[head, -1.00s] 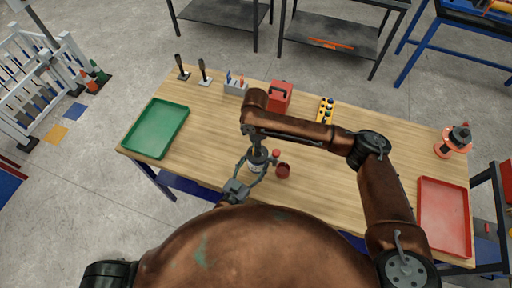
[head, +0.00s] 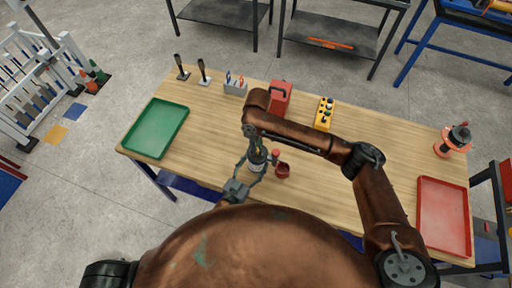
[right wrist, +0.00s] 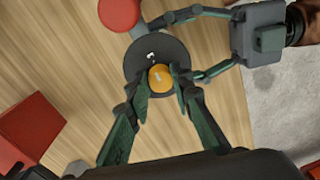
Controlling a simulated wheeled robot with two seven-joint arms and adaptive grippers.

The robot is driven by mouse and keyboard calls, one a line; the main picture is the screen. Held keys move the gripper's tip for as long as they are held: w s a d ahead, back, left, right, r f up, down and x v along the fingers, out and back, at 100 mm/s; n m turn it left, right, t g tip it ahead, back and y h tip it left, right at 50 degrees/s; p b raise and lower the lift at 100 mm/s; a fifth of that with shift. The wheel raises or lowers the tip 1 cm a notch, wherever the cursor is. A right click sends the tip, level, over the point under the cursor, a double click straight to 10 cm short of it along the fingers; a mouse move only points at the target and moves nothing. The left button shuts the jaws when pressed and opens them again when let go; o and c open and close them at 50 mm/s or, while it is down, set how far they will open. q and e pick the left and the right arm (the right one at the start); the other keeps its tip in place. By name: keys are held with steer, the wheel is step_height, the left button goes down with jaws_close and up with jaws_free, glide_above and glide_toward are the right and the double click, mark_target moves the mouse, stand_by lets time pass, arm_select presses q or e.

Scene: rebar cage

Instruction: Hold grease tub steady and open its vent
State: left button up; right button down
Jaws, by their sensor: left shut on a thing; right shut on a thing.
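The grease tub (head: 256,163) stands upright near the table's front edge. In the right wrist view I look down on its dark round lid (right wrist: 143,50), which carries a small yellow-orange vent cap (right wrist: 160,78). My left gripper (head: 250,171) is shut around the tub's side; its fingers and palm also show at the upper right of the right wrist view (right wrist: 180,42). My right gripper (right wrist: 161,86) comes from above and is shut on the vent cap, one finger on each side. In the head view the right gripper and arm partly hide the lid.
A dark red cup (head: 283,170) stands just right of the tub, with a red round-topped thing (head: 275,154) close by. A red toolbox (head: 280,96) and a yellow button box (head: 324,113) stand behind. A green tray (head: 156,128) lies left, a red tray (head: 443,217) right.

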stand_by(0.4)
steer(key=c, duration=1.7)
jaws_free()
steer(key=shift+r, duration=0.1)
steer(key=r, duration=1.1)
steer(key=shift+w+d+r, duration=0.15)
steer(key=shift+w+r, duration=0.1)
steer(key=shift+r, duration=0.15)
arm_select(q)
steer(key=o, duration=1.9)
